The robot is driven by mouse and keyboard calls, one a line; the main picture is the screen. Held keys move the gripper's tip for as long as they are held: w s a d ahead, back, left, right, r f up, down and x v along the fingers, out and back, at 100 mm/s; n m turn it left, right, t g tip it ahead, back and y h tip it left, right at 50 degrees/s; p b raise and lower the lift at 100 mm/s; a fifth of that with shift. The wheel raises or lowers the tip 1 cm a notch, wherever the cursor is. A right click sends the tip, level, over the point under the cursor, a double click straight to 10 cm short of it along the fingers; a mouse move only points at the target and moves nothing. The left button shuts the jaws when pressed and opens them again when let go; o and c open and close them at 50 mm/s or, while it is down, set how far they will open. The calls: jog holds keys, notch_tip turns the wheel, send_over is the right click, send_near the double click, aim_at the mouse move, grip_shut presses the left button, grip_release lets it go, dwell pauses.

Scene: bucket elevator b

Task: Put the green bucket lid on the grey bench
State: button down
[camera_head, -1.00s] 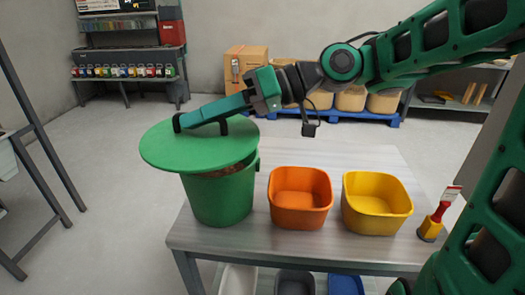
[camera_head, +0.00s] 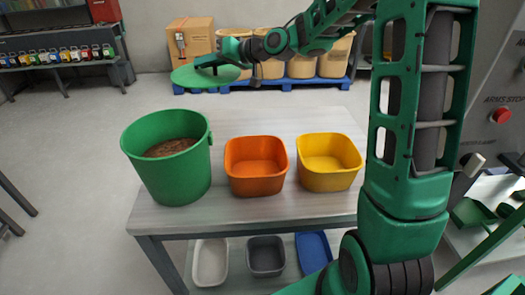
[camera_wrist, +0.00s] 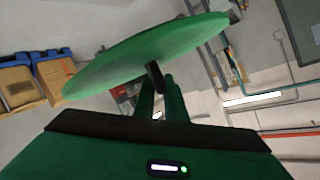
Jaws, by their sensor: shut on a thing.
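The round green lid (camera_head: 205,76) is held in the air beyond the far edge of the grey bench (camera_head: 285,207), clear of the bucket. My gripper (camera_head: 212,62) is shut on the lid's handle; the handle is mostly hidden in the head view. In the wrist view the lid (camera_wrist: 150,55) spans the upper middle, tilted in the picture, with my gripper's fingers (camera_wrist: 160,88) at its handle. The green bucket (camera_head: 172,165) stands upright and open on the left of the bench, with brown material inside.
An orange bin (camera_head: 256,180) and a yellow bin (camera_head: 330,178) stand on the bench right of the bucket. Bare bench top lies behind them. Boxes and barrels on a blue pallet (camera_head: 290,85) stand at the back. White, grey and blue bins sit below the bench top.

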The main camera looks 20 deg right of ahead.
jog(key=f, duration=1)
jog(key=w+d+f, duration=0.1)
jog(key=f, duration=0.5)
jog(key=shift+f, duration=2.5)
jog(key=c, duration=1.8)
grip_release()
jog(key=shift+s+h, duration=0.1)
jog(key=shift+h, duration=0.2)
jog(key=v, duration=1.1)
jog(key=shift+s+d, duration=0.15)
jog(key=shift+s+d+r, duration=0.1)
jog(key=shift+s+d, duration=0.05)
jog(key=shift+s, duration=0.15)
